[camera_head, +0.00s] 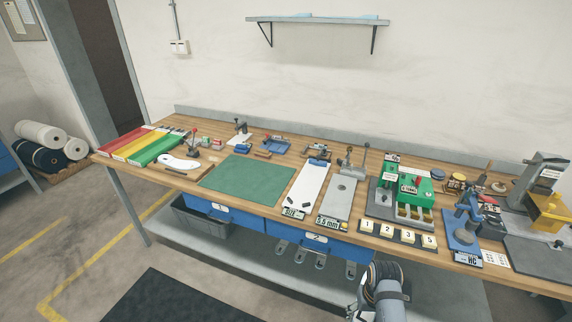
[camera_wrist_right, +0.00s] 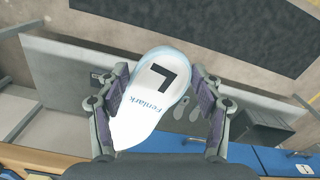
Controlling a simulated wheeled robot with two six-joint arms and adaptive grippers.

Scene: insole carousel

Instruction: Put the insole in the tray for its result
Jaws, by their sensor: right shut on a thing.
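My right gripper (camera_wrist_right: 160,76) is shut on a white insole (camera_wrist_right: 145,112) with a pale blue rim. Red (camera_head: 122,140), yellow (camera_head: 139,145) and green (camera_head: 159,150) trays lie side by side at the bench's left end, far from the gripper. My left gripper is not in view.
A white sole-shaped piece (camera_head: 178,162) lies beside the green tray. A green mat (camera_head: 248,180) is clear. Blue drawers (camera_head: 300,234) sit under the bench edge.

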